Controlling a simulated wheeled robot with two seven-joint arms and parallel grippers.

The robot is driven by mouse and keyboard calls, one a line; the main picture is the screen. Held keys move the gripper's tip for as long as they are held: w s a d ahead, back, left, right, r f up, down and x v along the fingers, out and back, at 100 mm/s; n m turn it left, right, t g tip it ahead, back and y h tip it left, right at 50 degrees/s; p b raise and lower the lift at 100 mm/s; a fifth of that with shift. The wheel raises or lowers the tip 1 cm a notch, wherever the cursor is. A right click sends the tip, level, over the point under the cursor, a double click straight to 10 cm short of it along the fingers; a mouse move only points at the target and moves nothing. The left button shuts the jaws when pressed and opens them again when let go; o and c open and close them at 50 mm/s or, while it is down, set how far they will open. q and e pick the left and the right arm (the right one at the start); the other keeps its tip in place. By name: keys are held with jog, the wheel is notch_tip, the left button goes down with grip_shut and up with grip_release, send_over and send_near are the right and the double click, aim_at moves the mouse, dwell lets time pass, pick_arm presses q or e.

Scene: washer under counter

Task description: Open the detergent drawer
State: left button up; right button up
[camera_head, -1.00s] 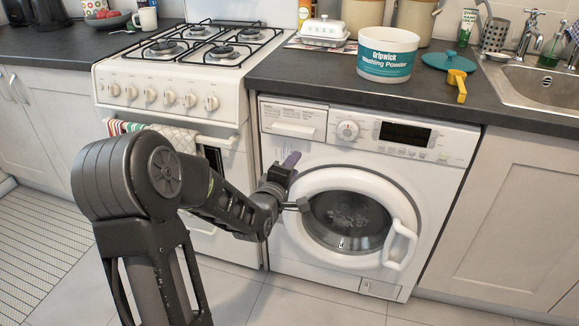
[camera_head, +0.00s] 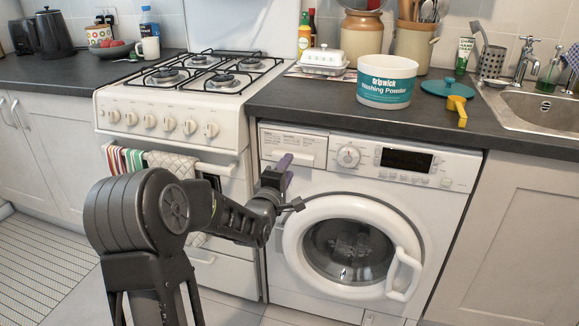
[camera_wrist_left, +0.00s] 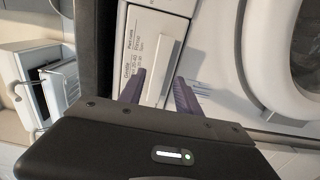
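The detergent drawer (camera_head: 310,150) is at the top left of the white washing machine (camera_head: 462,165) and looks shut, flush with the panel. In the left wrist view the drawer front (camera_wrist_left: 133,50) shows printed text and a pale raised handle strip (camera_wrist_left: 166,57). My left gripper (camera_head: 284,167) is just in front of the drawer's lower part. In the left wrist view its two purple fingers (camera_wrist_left: 160,77) are spread, with their tips on either side of the lower handle area. Nothing is held between them; contact with the handle cannot be told. My right gripper is not in view.
The round washer door (camera_head: 350,250) is shut, below and right of the drawer. The cooker (camera_head: 170,110) with hanging towels stands on the left. A washing powder tub (camera_head: 387,82) and a blue lid (camera_head: 447,88) with a yellow scoop (camera_head: 457,110) are on the counter above.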

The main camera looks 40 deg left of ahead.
pick_arm(q)
jog(key=shift+x, duration=1.2)
grip_shut()
jog(key=shift+f, duration=0.1)
jog(key=shift+s+f, duration=0.1)
jog(key=shift+f, duration=0.05)
dwell(0.3)
